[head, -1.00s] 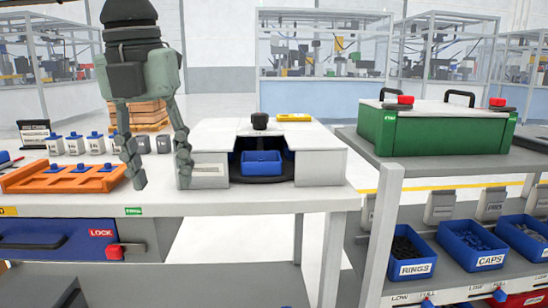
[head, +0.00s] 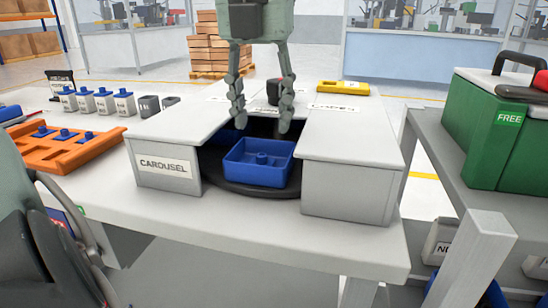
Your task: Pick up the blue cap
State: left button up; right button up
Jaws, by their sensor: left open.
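A small blue cap (head: 262,158) stands inside a blue tray (head: 284,166), which sits in the front opening of the carousel (head: 165,171). My left gripper (head: 262,121) hangs over the carousel from above. It is open, with its two fingers spread to either side and pointing down. The fingertips appear above and around the back of the tray, and nothing is between them. I cannot tell the exact height gap. My right gripper is not in view.
The carousel's white walls and covers flank the tray. An orange rack (head: 70,150) with several blue-topped pieces lies to the left, below several small containers (head: 104,103). A green box (head: 490,135) stands on the right table. The white table's front edge is clear.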

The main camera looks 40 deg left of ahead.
aim_at(261, 155)
pick_arm(q)
jog(key=f, duration=0.6)
jog(key=shift+w+a+f, duration=0.15)
jog(key=shift+w+a, duration=0.05)
jog(key=shift+a, duration=0.2)
jog(key=shift+c, duration=0.3)
jog(key=c, duration=0.5)
